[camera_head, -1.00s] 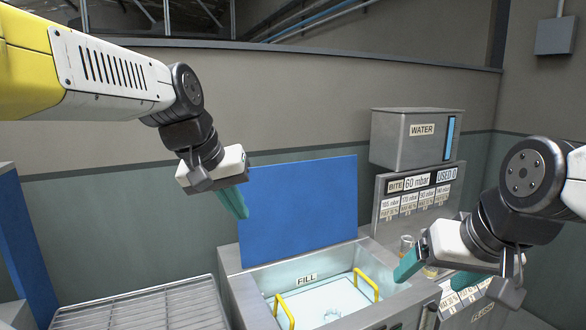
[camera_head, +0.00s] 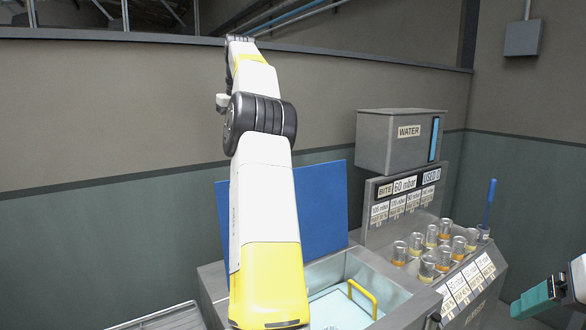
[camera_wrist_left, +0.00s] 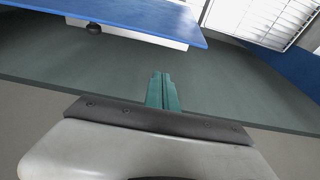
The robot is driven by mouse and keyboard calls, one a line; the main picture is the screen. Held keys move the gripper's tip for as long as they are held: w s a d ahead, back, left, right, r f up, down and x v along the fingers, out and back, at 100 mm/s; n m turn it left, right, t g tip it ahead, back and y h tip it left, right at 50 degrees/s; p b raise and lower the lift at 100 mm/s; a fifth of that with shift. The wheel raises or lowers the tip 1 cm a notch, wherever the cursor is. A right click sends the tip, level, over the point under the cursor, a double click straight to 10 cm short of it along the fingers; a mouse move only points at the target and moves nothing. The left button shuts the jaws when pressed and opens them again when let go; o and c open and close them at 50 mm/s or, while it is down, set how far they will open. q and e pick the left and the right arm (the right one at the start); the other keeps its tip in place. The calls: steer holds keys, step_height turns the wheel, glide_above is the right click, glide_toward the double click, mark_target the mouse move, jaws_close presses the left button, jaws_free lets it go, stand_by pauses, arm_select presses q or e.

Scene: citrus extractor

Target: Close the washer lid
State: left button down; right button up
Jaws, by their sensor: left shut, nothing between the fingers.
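The blue washer lid (camera_head: 325,205) stands raised and open at the back of the metal washer (camera_head: 385,285). A blue panel edge, apparently the lid (camera_wrist_left: 130,14), lies beyond the fingertips there, with a visible gap. My right gripper (camera_head: 535,299) is at the lower right, partly cut off; its finger opening is unclear.
A yellow handle (camera_head: 363,297) shows inside the washer basin. Several glasses (camera_head: 431,238) stand on the counter right of it, below the WATER tank (camera_head: 400,140). A metal rack (camera_head: 165,319) is at the lower left. The wall is behind.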

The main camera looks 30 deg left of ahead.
arm_select(q)
step_height(320, 180, down, 9)
steer(key=d, duration=0.1)
steer(key=shift+s+d, duration=0.3)
steer(key=shift+s, duration=0.05)
stand_by(0.3)
steer(key=shift+d+f, duration=0.1)
